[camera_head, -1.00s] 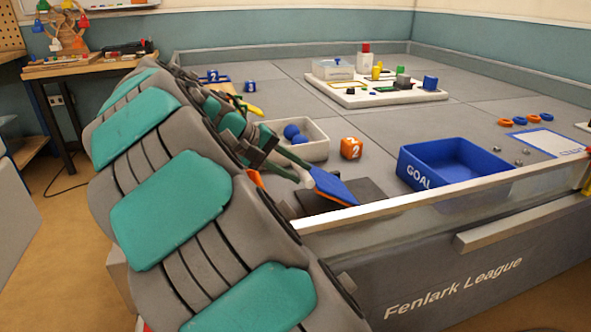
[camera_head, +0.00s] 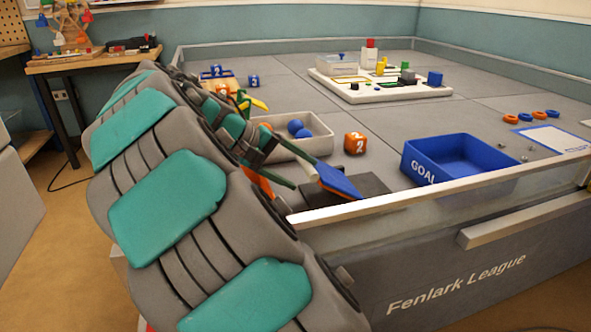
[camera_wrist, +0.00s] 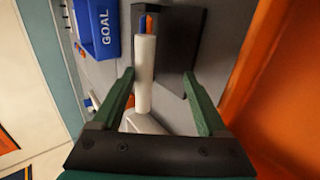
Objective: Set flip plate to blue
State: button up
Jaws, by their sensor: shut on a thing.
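The flip plate (camera_head: 338,182) shows in the head view as a blue face with a thin orange edge. It is tilted above a dark flat base (camera_head: 375,184) near the table's front edge. In the wrist view the plate (camera_wrist: 149,22) is seen nearly edge-on, with blue and orange strips, and the dark base (camera_wrist: 180,45) lies to its right. A pale cylinder (camera_wrist: 145,75) extends from it between my green fingers. My gripper (camera_wrist: 158,74) is shut on the flip plate, apparently by this pale part; the exact contact is unclear. In the head view my arm partly hides the fingers.
A blue GOAL bin (camera_head: 412,166) stands right of the plate, and an orange numbered cube (camera_head: 355,143) behind it. A pale tray (camera_head: 326,145) holds blue balls. A pale rail (camera_head: 420,188) runs along the front edge.

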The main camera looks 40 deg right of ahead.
jog(key=shift+w+a, duration=0.1)
dwell(0.3)
jog(key=v, duration=0.7)
jog(key=shift+a+r, duration=0.2)
jog(key=shift+r, duration=0.05)
